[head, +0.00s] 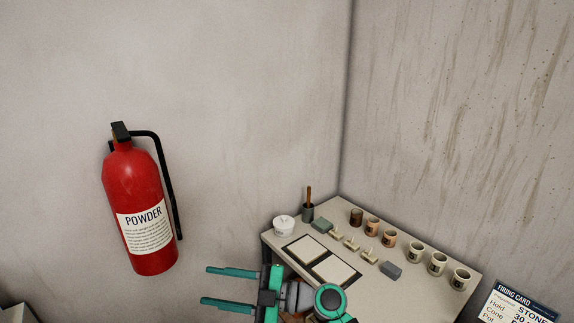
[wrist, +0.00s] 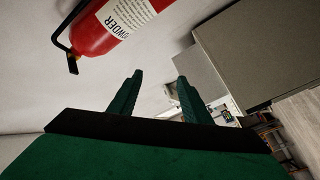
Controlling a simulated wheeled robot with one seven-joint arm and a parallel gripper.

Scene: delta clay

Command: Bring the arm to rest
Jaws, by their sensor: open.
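My gripper (head: 229,287) is at the bottom middle of the head view, in front of the left end of a table. Its two green fingers point left and stand apart, with nothing between them. In the wrist view my gripper (wrist: 158,95) also shows open and empty, its fingers pointing away into the room. My arm behind it covers the table's near left corner.
A red fire extinguisher (head: 137,205) hangs on the left wall; it also shows in the wrist view (wrist: 100,30). The table (head: 420,296) in the corner holds several cups, small blocks, a white lidded pot (head: 284,226) and two framed tiles. A firing card (head: 520,303) is at right.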

